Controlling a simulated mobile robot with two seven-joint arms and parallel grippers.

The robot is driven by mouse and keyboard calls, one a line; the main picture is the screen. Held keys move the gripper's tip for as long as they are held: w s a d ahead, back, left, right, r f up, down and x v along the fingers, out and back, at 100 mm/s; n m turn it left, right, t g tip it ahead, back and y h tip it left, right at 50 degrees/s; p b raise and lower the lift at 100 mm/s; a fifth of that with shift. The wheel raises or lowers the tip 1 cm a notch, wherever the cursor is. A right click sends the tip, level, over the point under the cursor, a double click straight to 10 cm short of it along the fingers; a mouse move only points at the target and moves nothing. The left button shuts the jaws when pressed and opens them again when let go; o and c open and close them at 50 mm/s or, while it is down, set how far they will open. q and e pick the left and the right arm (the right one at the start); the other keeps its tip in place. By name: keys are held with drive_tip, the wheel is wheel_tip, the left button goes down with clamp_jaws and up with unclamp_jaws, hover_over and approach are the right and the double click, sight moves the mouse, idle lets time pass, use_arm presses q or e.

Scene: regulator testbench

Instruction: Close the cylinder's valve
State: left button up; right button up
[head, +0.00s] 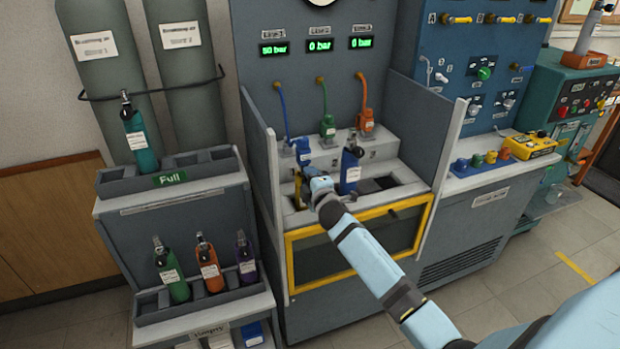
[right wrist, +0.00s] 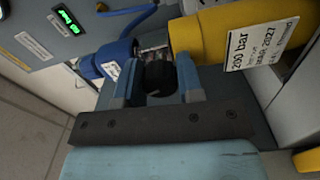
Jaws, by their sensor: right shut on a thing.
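The yellow cylinder (right wrist: 210,35) has a white label reading 200 bar; in the head view a little of it (head: 298,192) shows in the left bay of the bench. A silver neck joins it to a blue hose connector (right wrist: 112,58). A round black valve knob (right wrist: 160,76) sits at the neck. My right gripper (right wrist: 157,88) is shut on this knob, one finger on each side. In the head view the right gripper (head: 312,180) and arm hide most of the cylinder. My left gripper is not in view.
A blue cylinder (head: 350,168) stands in the bay to the right. Green (head: 328,127) and orange (head: 366,118) connectors hang behind. The left display (head: 274,49) is lit; the other two read 0 bar. Side walls and a yellow-framed front (head: 362,214) bound the bench. A cylinder rack (head: 165,195) stands left.

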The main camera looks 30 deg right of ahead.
drive_tip(key=m, duration=0.2)
drive_tip(key=shift+m, duration=0.4)
drive_tip(key=shift+m+p, duration=0.35)
drive_tip(key=shift+m, duration=0.15)
drive_tip(key=o, duration=0.9)
drive_tip(key=shift+o, duration=0.2)
